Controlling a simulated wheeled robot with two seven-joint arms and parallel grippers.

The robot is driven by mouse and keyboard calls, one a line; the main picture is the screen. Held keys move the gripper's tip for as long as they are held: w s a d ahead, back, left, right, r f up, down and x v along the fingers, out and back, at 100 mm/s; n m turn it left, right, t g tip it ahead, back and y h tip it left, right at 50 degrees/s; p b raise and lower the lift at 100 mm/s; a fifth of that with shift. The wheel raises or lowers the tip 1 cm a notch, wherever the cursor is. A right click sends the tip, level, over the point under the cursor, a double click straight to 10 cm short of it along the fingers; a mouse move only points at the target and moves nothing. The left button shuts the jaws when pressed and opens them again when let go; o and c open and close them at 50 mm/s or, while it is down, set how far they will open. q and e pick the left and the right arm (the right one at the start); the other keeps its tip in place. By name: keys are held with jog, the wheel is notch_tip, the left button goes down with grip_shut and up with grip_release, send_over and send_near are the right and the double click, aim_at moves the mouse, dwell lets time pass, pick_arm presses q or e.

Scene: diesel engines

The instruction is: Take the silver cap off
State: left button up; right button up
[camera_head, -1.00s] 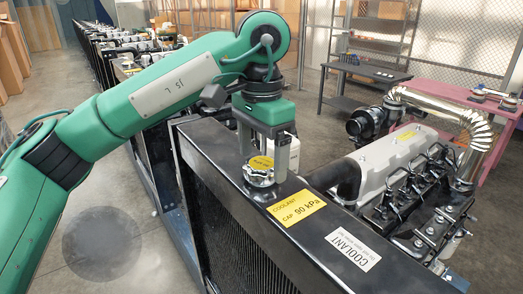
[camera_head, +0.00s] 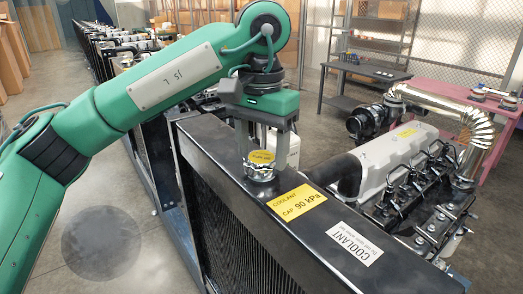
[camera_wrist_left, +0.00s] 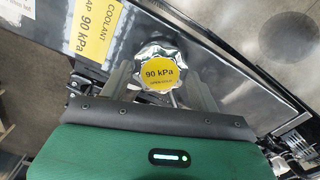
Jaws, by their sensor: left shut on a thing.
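The silver cap (camera_head: 259,173) with a yellow label on top sits on the black top of the radiator (camera_head: 345,222), beside the yellow coolant label. My left gripper (camera_head: 262,163) points down from above with its fingers on either side of the cap. In the left wrist view the cap (camera_wrist_left: 159,67) has a scalloped silver rim and a yellow "90 kPa" disc, and it lies between the two fingers of my left gripper (camera_wrist_left: 160,80), which is shut on it. The cap's underside is hidden, so I cannot tell whether it is seated or lifted. My right gripper is not in view.
A yellow "COOLANT CAP 90 kPa" label (camera_head: 297,204) and a white "COOLANT" label (camera_head: 355,243) lie flat on the radiator top. The engine (camera_head: 400,165) with a shiny bent pipe (camera_head: 479,135) stands to the right. A pink table (camera_head: 450,97) and a dark table (camera_head: 362,73) stand behind.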

aim_at(262, 157)
pick_arm(q)
jog(key=n, duration=0.3)
jog(key=shift+b, duration=0.3)
jog(key=shift+r, duration=0.15)
jog(key=shift+r+p, duration=2.65)
jog(key=shift+r, duration=0.4)
